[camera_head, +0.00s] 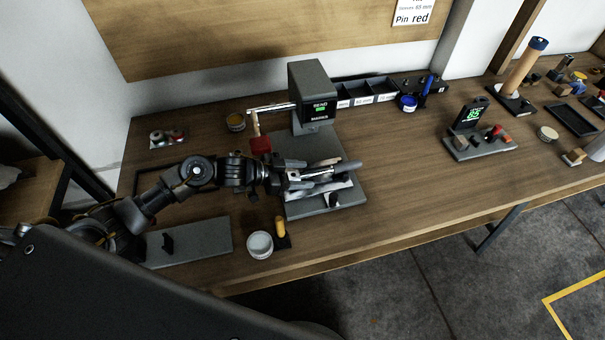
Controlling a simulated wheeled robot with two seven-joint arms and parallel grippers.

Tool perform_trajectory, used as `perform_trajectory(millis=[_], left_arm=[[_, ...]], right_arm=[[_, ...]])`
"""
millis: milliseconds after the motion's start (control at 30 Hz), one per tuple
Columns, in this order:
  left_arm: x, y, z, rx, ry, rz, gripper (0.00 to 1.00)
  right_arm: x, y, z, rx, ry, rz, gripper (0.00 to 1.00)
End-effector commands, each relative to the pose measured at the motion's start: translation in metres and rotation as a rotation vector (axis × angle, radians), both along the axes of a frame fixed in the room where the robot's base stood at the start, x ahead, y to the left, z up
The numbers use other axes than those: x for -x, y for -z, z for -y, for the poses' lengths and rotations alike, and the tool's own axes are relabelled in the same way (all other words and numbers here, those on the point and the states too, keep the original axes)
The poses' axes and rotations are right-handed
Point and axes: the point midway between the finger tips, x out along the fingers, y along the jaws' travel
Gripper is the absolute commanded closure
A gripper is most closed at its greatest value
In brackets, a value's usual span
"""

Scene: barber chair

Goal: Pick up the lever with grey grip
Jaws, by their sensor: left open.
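My left gripper (352,174) comes in from the left and is open, above the grey base (348,198) of a press-like machine (312,84). Its fingers point right and hide part of the base. A small dark and white part (333,199) shows just below the fingers. I cannot clearly make out a lever with a grey grip; grey shapes near the fingers blend with the gripper. My right gripper is not in view.
A white round tub (260,244) and a yellow-topped peg (280,227) stand near the front edge. A grey plate (190,241) lies left. Bins (362,92) stand behind. A display stand (480,142) is at right. Table between machine and display is clear.

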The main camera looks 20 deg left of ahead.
Motion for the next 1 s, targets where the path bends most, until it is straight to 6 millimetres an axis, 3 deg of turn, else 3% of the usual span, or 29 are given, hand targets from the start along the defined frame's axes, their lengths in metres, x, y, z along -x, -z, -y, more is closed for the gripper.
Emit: perform_trajectory(millis=[200, 600, 1000], left_arm=[[-0.0003, 0.0006, -0.0001, -0.001, -0.001, 0.001, 0.47], [-0.0003, 0.0003, -0.0002, -0.001, -0.001, 0.001, 0.99], [-0.0011, -0.0039, -0.0002, 0.001, 0.0, 0.004, 1.0]], right_arm=[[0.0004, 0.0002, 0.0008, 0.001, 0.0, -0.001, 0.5], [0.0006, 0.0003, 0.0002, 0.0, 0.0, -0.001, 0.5], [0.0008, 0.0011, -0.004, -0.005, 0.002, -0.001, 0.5]])
